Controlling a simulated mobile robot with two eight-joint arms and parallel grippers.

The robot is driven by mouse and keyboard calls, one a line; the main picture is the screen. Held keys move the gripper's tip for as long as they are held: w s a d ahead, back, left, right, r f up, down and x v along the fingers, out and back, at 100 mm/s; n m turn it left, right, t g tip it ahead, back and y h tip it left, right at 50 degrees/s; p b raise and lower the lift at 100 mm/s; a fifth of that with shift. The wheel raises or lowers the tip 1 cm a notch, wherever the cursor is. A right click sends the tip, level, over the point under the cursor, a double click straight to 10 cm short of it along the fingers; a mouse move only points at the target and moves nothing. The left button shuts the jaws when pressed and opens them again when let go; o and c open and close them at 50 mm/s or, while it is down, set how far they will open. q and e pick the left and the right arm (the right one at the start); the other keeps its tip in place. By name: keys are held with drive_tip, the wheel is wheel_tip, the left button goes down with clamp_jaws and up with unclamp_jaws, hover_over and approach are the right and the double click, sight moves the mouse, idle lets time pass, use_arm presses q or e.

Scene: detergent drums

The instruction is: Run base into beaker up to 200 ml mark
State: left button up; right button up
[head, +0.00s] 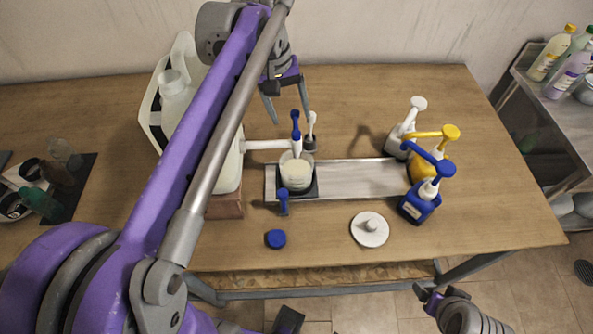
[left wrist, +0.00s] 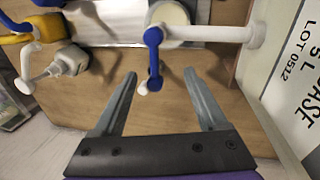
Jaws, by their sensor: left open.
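The drum (head: 228,172) is white and stands on a block at the left, partly hidden behind my left arm. Its label in the left wrist view (left wrist: 300,75) reads "BASE". A white spout (head: 265,145) runs from it to a tap with a blue handle (head: 296,122), also seen in the left wrist view (left wrist: 153,55). The beaker (head: 296,172) stands below the tap and looks pale inside; its level and marks are unreadable. My left gripper (head: 289,118) is open and empty, its fingers spread near the tap handle. My right gripper (head: 428,293) is beyond the table's front edge; its jaws are unclear.
The beaker is on a dark pad on a metal tray (head: 345,180). White (head: 402,135), yellow (head: 430,160) and blue (head: 420,203) pump bottles stand at its right end. A white lid (head: 370,229) and a blue cap (head: 275,238) lie in front. The table's right side is clear.

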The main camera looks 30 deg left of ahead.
use_arm(q)
drive_tip(key=r+p, duration=0.2)
drive_tip(key=r, duration=0.1)
drive_tip(key=a+r, duration=0.1)
drive_tip(key=shift+s+r+p, duration=0.15)
drive_tip(key=shift+s+p, duration=0.15)
drive_tip(key=shift+p, duration=0.1)
use_arm(e)
drive_tip(key=r, duration=0.2)
drive_tip(key=w+r, duration=0.1)
drive_tip(key=shift+w+r, duration=0.1)
drive_tip(key=shift+r, duration=0.3)
use_arm(q)
wheel_tip(320, 180, up, 11)
drive_tip(key=s+a, duration=0.1)
drive_tip(key=shift+s+a+p, duration=0.15)
drive_tip(key=shift+a+p, duration=0.15)
drive_tip(key=shift+p, duration=0.15)
use_arm(e)
drive_tip(key=shift+w+r, duration=0.25)
drive_tip(key=shift+r, duration=0.45)
use_arm(q)
drive_tip(key=shift+f, duration=0.25)
use_arm(e)
drive_tip(key=shift+s, duration=0.1)
